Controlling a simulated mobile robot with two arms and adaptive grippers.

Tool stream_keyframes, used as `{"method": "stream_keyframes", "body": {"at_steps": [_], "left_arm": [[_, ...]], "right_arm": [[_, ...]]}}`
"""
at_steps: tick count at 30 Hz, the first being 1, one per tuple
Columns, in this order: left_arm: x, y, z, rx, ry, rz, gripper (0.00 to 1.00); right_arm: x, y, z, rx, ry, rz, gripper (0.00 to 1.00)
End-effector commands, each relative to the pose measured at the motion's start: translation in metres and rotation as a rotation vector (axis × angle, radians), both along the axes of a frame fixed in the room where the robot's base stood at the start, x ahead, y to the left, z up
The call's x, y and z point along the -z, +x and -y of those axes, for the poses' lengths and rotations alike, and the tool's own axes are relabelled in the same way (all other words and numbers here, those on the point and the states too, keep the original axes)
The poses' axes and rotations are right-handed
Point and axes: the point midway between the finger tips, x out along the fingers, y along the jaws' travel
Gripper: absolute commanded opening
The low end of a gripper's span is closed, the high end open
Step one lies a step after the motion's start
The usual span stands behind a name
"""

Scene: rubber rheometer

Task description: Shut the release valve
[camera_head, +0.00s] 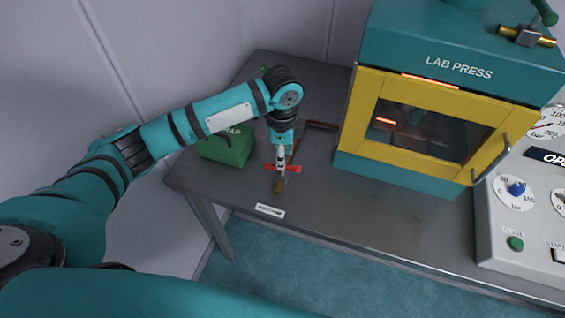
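My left arm comes in from the left and reaches over the table, with its gripper (281,163) pointing down at a small red handle (293,169). A brass-coloured stub (279,186) shows just below the handle. These look like the release valve, largely covered by the gripper. The handle shows on both sides of the fingers. I cannot tell whether the fingers are closed on it or only over it. A small label plate (270,211) lies in front, too small to read. My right gripper is not in view.
The teal lab press (400,174) with a yellow door (361,120) stands to the right on the grey table (330,215). A green box (228,149) sits left of the gripper. A brass fitting with green lever (525,36) tops the press. A gauge panel (518,222) is at far right.

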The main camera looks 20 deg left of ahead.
Motion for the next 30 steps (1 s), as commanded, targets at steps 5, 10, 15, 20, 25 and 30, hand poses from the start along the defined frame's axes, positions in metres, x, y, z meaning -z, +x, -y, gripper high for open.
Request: {"method": "stream_keyframes", "body": {"at_steps": [5,10,15,20,25,30], "left_arm": [[0.030,-0.001,0.000,-0.002,0.000,-0.003,0.35],[0.047,0.000,0.000,-0.001,0.000,0.000,0.35],[0.051,0.000,0.000,-0.001,0.000,0.000,0.35],[0.051,0.000,0.000,0.000,0.000,0.001,0.35],[0.051,0.000,0.000,0.000,0.000,0.001,0.15],[0.051,0.000,0.000,-0.001,-0.001,0.001,0.00]], "right_arm": [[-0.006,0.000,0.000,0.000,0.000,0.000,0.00],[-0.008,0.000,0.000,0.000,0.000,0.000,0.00],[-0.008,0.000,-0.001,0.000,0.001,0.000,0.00],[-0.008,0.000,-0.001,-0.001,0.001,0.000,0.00],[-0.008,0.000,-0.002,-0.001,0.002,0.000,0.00],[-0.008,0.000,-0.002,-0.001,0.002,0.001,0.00]]}}
